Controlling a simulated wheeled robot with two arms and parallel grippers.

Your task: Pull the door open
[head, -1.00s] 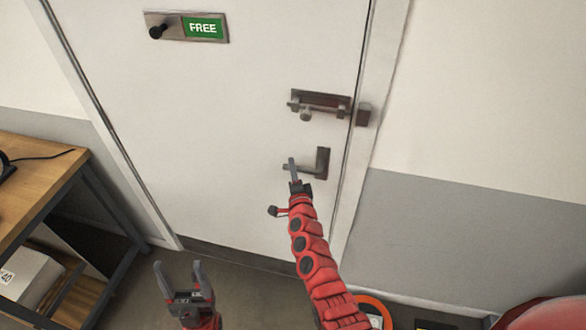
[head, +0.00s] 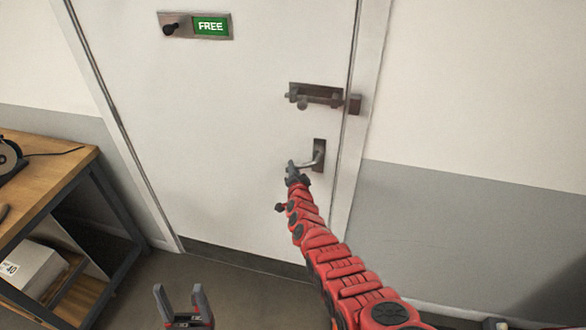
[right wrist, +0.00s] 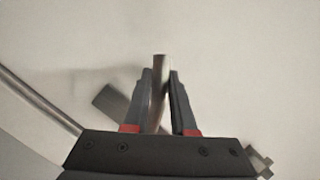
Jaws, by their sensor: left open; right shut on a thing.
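The white door (head: 220,130) fills the middle of the head view and looks shut or nearly so in its frame. Its lever handle (head: 319,152) is a grey metal lever on a dark plate near the right edge. My right gripper (head: 292,166) is shut on the lever; in the right wrist view the lever (right wrist: 160,85) stands between the two fingers. A slide bolt (head: 315,95) sits above the handle, with its keeper on the frame; I cannot tell if the bar reaches the keeper. My left gripper (head: 180,292) is open and empty, low in front of the door.
A sign plate reading FREE (head: 211,26) with a black knob is high on the door. A wooden workbench (head: 50,160) with a white box (head: 28,272) below stands at the left. Grey-and-white wall (head: 470,210) is on the right. Floor before the door looks clear.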

